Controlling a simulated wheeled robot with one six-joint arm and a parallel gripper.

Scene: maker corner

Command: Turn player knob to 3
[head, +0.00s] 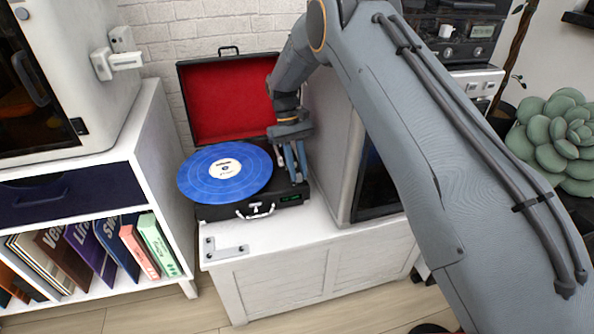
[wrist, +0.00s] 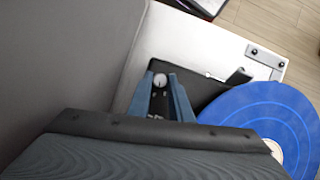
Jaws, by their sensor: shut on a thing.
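The record player (head: 222,212) is a black case with its red-lined lid (head: 222,100) open, standing on a white cabinet. A blue record (head: 215,183) with a pale label lies on it. My gripper (head: 297,180) points down at the player's right side. In the wrist view the small pale player knob (wrist: 160,80) sits between the two blue-grey fingertips of my gripper (wrist: 161,77), which are shut on it. In the head view the fingers hide the knob. The marks around it are too small to read, so its setting cannot be told.
A white box-like unit with a dark front (head: 376,185) stands close to the right of my gripper. A metal bracket (head: 226,249) lies on the cabinet top (head: 285,232) in front of the player. A shelf with books (head: 88,250) stands at left.

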